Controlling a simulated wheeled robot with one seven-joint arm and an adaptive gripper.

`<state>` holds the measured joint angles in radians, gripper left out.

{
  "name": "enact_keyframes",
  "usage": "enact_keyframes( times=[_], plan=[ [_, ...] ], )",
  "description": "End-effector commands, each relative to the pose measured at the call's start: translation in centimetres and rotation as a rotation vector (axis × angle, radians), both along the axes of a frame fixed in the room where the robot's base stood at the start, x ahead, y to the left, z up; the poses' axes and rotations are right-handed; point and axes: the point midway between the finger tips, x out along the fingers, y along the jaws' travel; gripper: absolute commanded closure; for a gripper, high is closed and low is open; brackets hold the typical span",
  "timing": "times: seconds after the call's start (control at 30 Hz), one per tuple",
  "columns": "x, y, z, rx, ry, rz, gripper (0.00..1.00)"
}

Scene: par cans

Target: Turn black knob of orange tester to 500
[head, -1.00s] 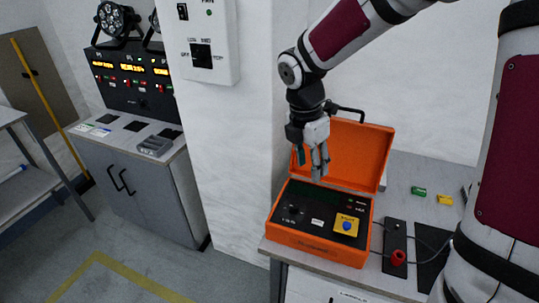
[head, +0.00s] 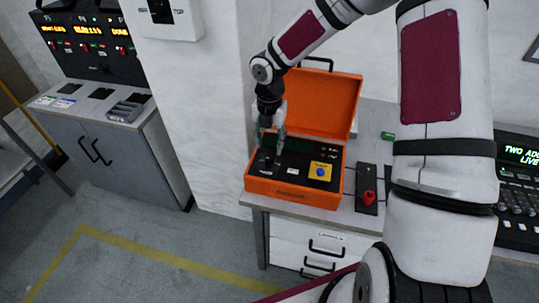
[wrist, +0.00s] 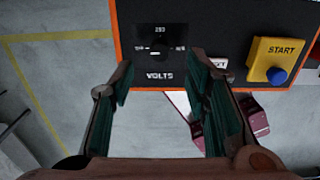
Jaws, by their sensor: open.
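The orange tester (head: 290,196) stands on the bench with its lid raised behind it. Its black knob (wrist: 158,51) is on the dark panel in the wrist view, with a "VOLTS" label on one side and small printed numbers around it. A pale mark shows on the knob, but the setting is too small to read surely. My gripper (wrist: 160,82) is open and empty, its two fingers apart to the left and right of the knob's line, not visibly touching it. In the head view my gripper (head: 270,147) hangs over the left part of the panel and hides most of the knob.
A yellow START box with a blue button (wrist: 277,75) sits on the panel right of the knob. The raised orange lid (head: 322,103) stands close behind my gripper. A black plate with a red knob (head: 368,197) and a green block (head: 388,136) lie to the right.

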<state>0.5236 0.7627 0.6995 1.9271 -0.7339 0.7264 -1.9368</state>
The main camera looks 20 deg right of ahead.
Motion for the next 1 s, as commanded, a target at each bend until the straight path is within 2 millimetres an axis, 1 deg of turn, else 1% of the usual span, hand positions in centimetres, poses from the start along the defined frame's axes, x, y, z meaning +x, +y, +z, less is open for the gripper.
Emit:
enact_keyframes(
  times=[0.03,0.1,0.3,0.5,0.77,0.8,0.87,0.9,0.93,0.97,1.0],
  plan=[
    [-0.1,0.1,-1.1,0.001,0.004,0.003,0.57],
    [-0.1,0.1,-2.3,0.001,0.004,0.0,0.57],
    [-0.1,0.1,-5.0,0.001,0.002,0.001,0.57],
    [0.0,0.0,-6.0,0.0,0.0,0.0,0.57],
    [0.0,0.0,-6.1,0.0,0.0,-0.001,0.57],
    [0.0,0.0,-6.1,0.0,0.0,-0.001,0.66],
    [0.0,0.0,-6.1,0.0,0.0,-0.001,0.8],
    [0.0,0.0,-6.1,0.0,0.0,-0.001,0.89],
    [0.0,0.0,-6.1,0.0,0.0,-0.001,0.96],
    [0.0,0.0,-6.1,0.0,0.0,-0.001,1.0],
    [0.0,0.0,-6.1,0.0,0.0,-0.001,1.0]
  ],
)
